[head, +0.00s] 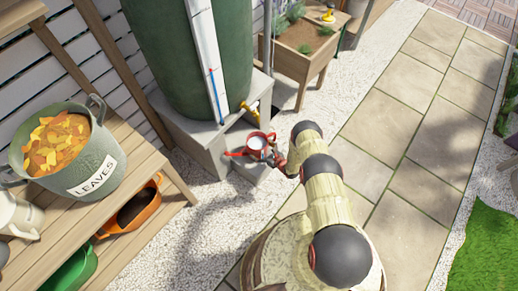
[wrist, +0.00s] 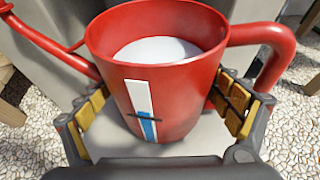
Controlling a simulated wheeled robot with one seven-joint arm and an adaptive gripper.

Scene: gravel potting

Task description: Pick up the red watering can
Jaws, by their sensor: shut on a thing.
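The red watering can (head: 257,147) is upright in front of the grey plinth, below the brass tap (head: 251,108) of the green tank. In the wrist view the can (wrist: 172,88) fills the middle, with its spout at the left and its handle at the right. A whitish surface shows inside it. A white strip with a blue lower part and a dark mark is on its front. My gripper (wrist: 160,115) is shut on the can's body, with yellow pads at both sides. It also shows small in the head view (head: 281,162). A pale grey surface shows under the can; contact is unclear.
The green tank (head: 190,50) stands on the plinth (head: 186,128). A wooden shelf (head: 135,165) at left holds a leaf-filled bucket (head: 92,160) and an orange container (head: 143,207). A wooden planter (head: 296,62) stands behind. The paving (head: 408,110) at right is clear.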

